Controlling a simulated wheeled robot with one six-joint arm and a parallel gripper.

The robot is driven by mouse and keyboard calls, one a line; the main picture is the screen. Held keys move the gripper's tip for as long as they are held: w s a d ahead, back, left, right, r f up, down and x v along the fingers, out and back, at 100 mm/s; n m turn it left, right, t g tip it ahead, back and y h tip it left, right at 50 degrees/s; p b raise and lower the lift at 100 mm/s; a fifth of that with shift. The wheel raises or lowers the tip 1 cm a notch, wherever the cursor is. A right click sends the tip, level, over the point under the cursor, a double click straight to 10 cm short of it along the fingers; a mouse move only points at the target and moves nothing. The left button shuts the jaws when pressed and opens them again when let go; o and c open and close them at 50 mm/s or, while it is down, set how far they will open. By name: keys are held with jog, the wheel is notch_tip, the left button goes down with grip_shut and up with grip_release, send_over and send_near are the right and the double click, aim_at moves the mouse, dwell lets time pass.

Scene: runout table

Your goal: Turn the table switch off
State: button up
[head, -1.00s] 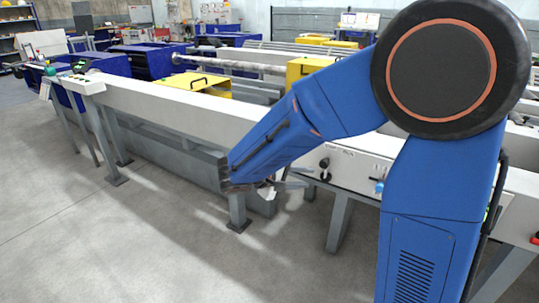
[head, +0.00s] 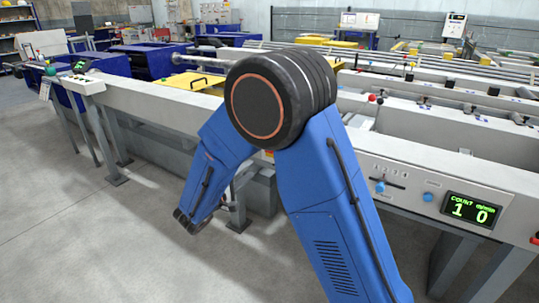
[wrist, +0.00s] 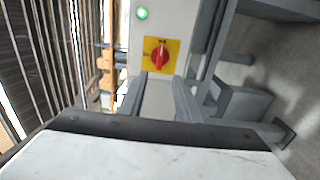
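The table switch (wrist: 159,53) is a red rotary handle on a yellow square plate, set in a pale panel. It shows in the wrist view just beyond my fingertips. Its handle lies roughly upright in that picture. A round green lamp (wrist: 141,13) beside it looks lit. My gripper (wrist: 160,77) is open, with two grey fingers apart and nothing between them. The fingers point toward the switch, with a gap left before it. In the head view my blue arm covers part of the table front, and I cannot make out the switch clearly there.
The long white runout table (head: 150,104) crosses the head view. Its front panel carries a green counter display (head: 471,212) and blue knobs. Grey table legs and a beam stand below the switch panel. The floor (head: 80,220) in front is clear.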

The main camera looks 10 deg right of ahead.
jog(key=x, duration=1.5)
jog(key=shift+c, duration=0.7)
grip_shut()
